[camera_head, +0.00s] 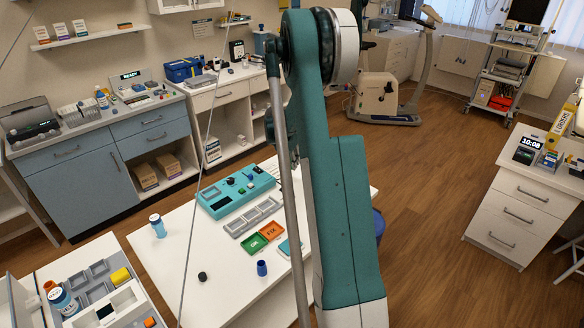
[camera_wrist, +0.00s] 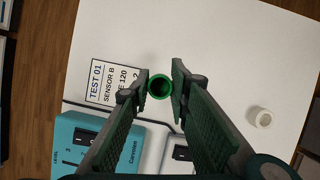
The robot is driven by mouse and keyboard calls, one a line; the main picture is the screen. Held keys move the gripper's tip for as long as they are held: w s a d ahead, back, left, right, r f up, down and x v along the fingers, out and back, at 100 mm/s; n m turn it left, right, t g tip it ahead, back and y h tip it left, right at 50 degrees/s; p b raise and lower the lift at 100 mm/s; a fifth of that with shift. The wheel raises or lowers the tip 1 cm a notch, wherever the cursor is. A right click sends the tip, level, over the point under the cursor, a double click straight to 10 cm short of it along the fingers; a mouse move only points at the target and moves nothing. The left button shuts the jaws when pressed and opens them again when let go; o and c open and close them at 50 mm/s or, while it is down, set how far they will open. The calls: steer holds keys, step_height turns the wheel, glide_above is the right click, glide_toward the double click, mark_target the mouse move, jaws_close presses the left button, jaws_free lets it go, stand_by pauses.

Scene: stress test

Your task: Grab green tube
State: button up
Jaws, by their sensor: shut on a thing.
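The green tube (camera_wrist: 160,87) shows in the wrist view as a round green piece with a dark open top, seen nearly end-on. It sits between the fingertips of my gripper (camera_wrist: 161,80), which are shut on it. It is above or at the white table by the edge of a printed card; its height over the table is hard to tell. In the head view my arm hides the gripper and the tube.
A card (camera_wrist: 113,82) reading "TEST 01 SENSOR B" and a teal device (camera_wrist: 88,140) lie close by, with a small white cup (camera_wrist: 260,117) to the right. On the white table (camera_head: 170,262) stand a green tray (camera_head: 256,243), an orange tray (camera_head: 271,231), a blue cup (camera_head: 262,268) and a bottle (camera_head: 157,226).

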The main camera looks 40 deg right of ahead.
steer(key=shift+r, duration=2.3)
